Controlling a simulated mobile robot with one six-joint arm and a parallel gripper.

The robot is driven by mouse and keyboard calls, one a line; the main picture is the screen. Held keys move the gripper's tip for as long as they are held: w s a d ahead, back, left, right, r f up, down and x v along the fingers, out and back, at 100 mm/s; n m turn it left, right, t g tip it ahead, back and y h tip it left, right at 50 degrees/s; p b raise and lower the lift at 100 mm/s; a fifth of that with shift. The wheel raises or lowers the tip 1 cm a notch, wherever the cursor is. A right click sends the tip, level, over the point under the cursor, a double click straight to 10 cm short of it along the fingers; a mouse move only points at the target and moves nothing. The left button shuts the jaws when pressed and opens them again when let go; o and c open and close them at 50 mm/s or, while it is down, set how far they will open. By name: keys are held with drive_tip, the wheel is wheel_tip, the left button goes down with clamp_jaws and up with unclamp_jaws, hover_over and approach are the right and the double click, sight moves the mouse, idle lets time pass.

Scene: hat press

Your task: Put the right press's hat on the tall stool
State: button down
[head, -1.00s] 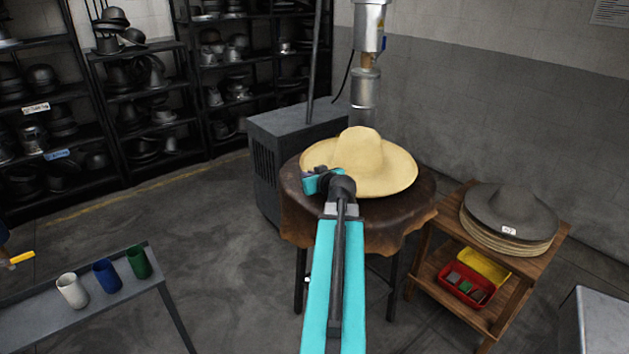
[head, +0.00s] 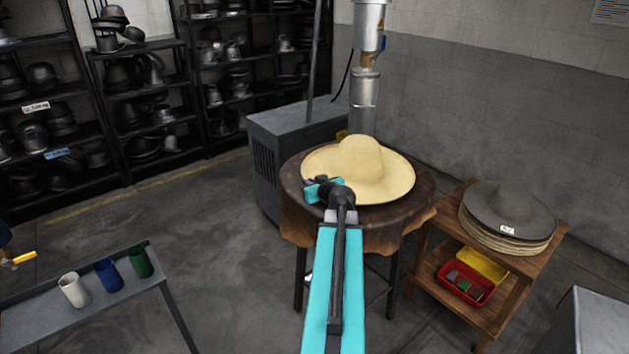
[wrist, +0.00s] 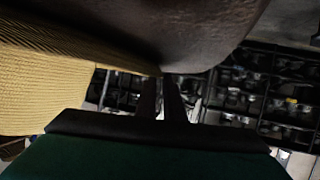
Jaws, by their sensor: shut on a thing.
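A pale straw hat (head: 368,172) with a wide brim is over the round, brown leather-covered table (head: 292,198) of the press. The press column (head: 364,95) stands behind its crown. My gripper (head: 318,187) is at the brim's near left edge, shut on the hat. My own arm hides part of the near brim. In the wrist view the woven straw (wrist: 45,95) fills the left side and the leather (wrist: 170,30) fills the top. I cannot tell whether the hat touches the leather. I cannot make out a tall stool for certain.
A wooden stand (head: 420,275) at right holds a grey hat (head: 510,210) on several stacked hats. A grey bench (head: 150,290) with three cups is at left. A grey cabinet (head: 265,165) stands beside the press. Dark shelves line the back. Open floor lies left of the table.

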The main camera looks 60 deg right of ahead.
drive_tip(key=shift+f, duration=0.1)
drive_tip(key=c, duration=1.9)
unclamp_jaws()
drive_tip(key=shift+o, duration=0.2)
drive_tip(key=shift+r, duration=0.2)
drive_tip(key=shift+b+v, duration=0.7)
drive_tip(key=shift+v, duration=2.1)
drive_tip(key=shift+s+d+b, duration=0.15)
drive_tip(key=shift+s+b, duration=0.1)
drive_tip(key=shift+b, duration=0.7)
drive_tip(key=shift+s+r+b, duration=0.3)
drive_tip(key=shift+b, duration=0.9)
drive_tip(key=b, duration=0.1)
drive_tip(key=s+b, duration=0.1)
drive_tip(key=b, duration=0.1)
drive_tip(key=shift+a+r+b, duration=0.25)
drive_tip(key=shift+r+b, duration=0.05)
drive_tip(key=shift+r, duration=0.05)
drive_tip(key=shift+s+a+b, duration=0.1)
drive_tip(key=shift+s+b, duration=0.05)
drive_tip(key=shift+b, duration=0.2)
